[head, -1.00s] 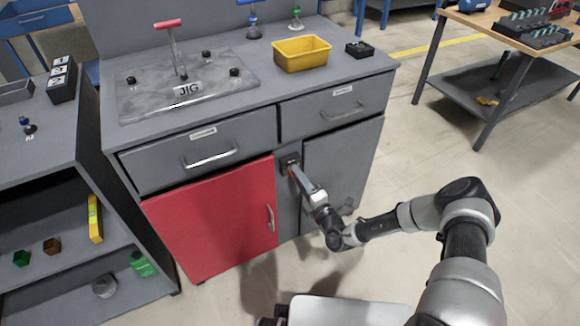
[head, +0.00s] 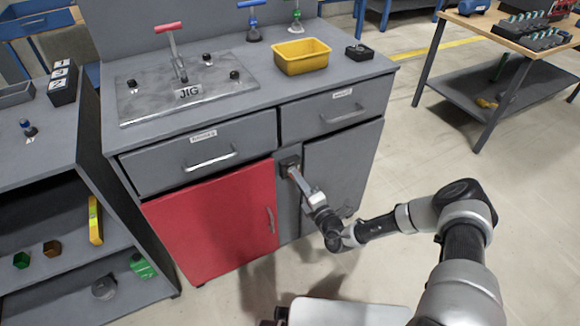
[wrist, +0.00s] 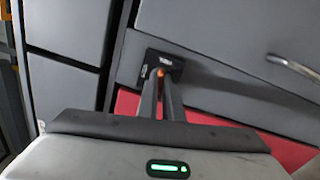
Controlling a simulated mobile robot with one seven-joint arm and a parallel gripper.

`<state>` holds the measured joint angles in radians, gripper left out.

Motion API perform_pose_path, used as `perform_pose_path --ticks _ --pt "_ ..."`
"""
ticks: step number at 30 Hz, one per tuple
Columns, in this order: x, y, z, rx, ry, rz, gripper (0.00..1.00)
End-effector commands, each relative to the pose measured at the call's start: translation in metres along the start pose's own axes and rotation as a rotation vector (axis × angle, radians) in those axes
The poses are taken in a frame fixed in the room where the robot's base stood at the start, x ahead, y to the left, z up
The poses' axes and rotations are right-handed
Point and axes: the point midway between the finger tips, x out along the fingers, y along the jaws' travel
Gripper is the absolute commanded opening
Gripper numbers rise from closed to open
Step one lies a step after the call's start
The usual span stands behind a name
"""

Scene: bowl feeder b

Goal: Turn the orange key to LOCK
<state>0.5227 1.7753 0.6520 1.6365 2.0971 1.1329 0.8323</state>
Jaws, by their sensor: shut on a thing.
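The lock plate (head: 287,163) is a small dark square on the cabinet front, between the red door and the grey door. My gripper (head: 293,173) reaches it from the front right. In the wrist view the dark lock plate (wrist: 163,65) shows white labels too small to read. A small orange part of the key (wrist: 160,72) shows between the two fingers of my gripper (wrist: 161,82). The fingers are shut on the key at the plate and hide most of it. The key's exact angle cannot be told.
The red door (head: 215,220) with its handle is left of the lock, and a grey door (head: 340,170) is right. Two drawers with handles are above. A yellow bin (head: 302,57) and a jig plate (head: 187,86) are on top. Open floor lies in front.

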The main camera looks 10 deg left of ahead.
Motion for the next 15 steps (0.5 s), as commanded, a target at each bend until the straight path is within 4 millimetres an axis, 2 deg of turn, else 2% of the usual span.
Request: perform_pose_path --ticks 9,15 --pt "-0.0002 0.0022 -0.0004 -0.269 0.002 -0.002 0.0" --pt "-0.0004 0.0003 0.0003 -0.374 0.0 -0.001 0.0"
